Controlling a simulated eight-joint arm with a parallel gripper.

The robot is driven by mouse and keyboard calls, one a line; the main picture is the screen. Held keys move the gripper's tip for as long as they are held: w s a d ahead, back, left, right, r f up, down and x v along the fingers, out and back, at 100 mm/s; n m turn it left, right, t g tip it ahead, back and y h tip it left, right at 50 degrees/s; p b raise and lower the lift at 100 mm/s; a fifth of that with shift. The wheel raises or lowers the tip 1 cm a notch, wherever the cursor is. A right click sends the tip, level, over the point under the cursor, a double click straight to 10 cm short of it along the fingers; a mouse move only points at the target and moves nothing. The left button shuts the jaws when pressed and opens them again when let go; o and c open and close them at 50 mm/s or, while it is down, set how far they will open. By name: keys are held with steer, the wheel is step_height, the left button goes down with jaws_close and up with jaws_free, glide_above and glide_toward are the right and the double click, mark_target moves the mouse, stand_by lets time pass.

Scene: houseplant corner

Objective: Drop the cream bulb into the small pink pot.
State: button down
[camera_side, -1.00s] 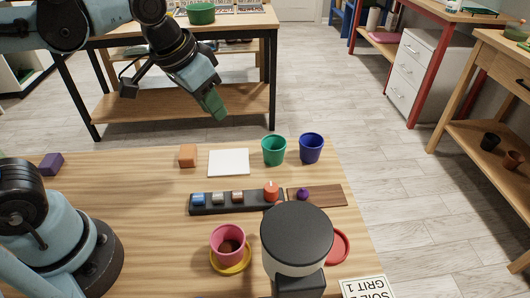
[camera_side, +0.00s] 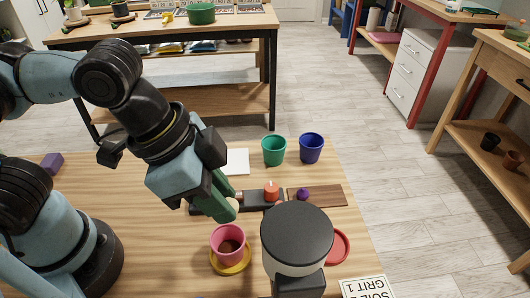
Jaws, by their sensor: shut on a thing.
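The small pink pot (camera_side: 214,243) stands upright on a yellow saucer (camera_side: 232,270) near the front of the wooden table, with dark brown matter inside. My gripper (camera_side: 226,210) has green jaws and points down just above the pot's back rim. It is shut on the cream bulb (camera_side: 233,204), of which a pale part shows at the jaw tips. The rest of the bulb is hidden by the jaws. Whether the bulb is fully over the pot's opening is hard to tell.
A dark-topped round object (camera_side: 297,235) stands close right of the pot, partly covering a red saucer (camera_side: 341,246). Behind are a dark tray (camera_side: 251,199) with a red piece (camera_side: 271,189), a brown board (camera_side: 328,195) with a purple bulb (camera_side: 303,194), and green (camera_side: 273,151) and blue (camera_side: 311,149) pots.

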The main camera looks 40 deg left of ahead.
steer(key=shift+f, duration=2.35)
steer(key=c, duration=0.8)
jaws_free()
steer(key=shift+c, duration=0.2)
steer(key=shift+r, duration=0.15)
steer(key=v, duration=1.2)
steer(key=w+a+f+n+t+y, duration=0.1)
steer(key=w+a+f+n+t, duration=0.1)
steer(key=w+a+f+n, duration=0.2)
steer(key=w+a+f+n+t+y, duration=0.2)
steer(key=w+a+f+n, duration=0.3)
steer(key=w+a, duration=0.4)
steer(key=a, duration=0.4)
